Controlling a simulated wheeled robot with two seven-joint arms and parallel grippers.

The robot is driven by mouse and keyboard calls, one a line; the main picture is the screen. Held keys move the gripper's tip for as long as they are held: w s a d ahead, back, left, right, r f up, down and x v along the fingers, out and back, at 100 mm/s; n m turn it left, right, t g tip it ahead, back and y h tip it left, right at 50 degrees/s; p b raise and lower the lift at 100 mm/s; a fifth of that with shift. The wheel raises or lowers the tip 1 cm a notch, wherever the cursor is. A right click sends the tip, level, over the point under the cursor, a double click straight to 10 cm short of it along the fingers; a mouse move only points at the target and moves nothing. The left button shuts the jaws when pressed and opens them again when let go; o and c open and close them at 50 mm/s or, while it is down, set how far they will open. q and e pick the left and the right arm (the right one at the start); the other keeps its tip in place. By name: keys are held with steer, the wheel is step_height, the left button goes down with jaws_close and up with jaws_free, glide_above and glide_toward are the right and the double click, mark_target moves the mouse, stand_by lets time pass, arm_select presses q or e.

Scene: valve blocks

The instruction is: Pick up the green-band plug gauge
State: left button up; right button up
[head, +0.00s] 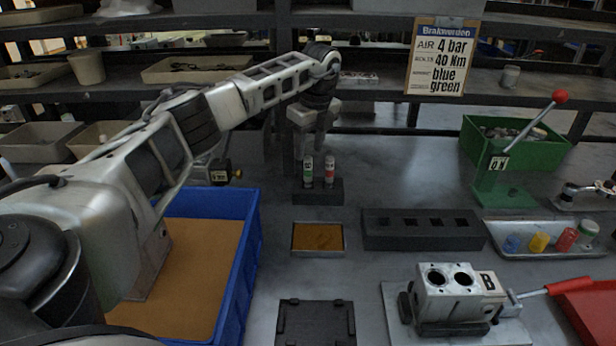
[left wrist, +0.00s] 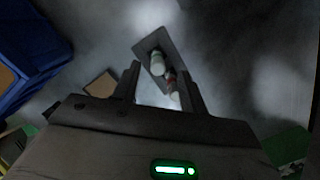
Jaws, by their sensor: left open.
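The green-band plug gauge (head: 308,169) stands upright in a dark holder block (head: 318,196), to the left of the red-band plug gauge (head: 329,172). My left gripper (head: 312,148) points down just above the gauges, open and empty. In the left wrist view the open fingers of my left gripper (left wrist: 162,84) show with the green-band gauge (left wrist: 157,62) and red-band gauge (left wrist: 171,84) beyond and partly between them. The holder (left wrist: 151,43) shows tilted in that view. How far the fingertips are from the green-band gauge is hard to tell. My right gripper is not in view.
A blue bin (head: 252,235) stands at left. A small brown-filled tray (head: 318,238) and a long black block with square holes (head: 420,228) lie in front of the holder. A valve block (head: 447,295), a green lever stand (head: 505,195) and a tray of coloured pieces (head: 512,226) are at right.

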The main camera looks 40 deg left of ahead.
mark_target(308, 157)
arm_select(q)
steer(key=f, duration=0.5)
steer(key=shift+s+a+f, duration=0.1)
steer(key=shift+a+f, duration=0.25)
jaws_close()
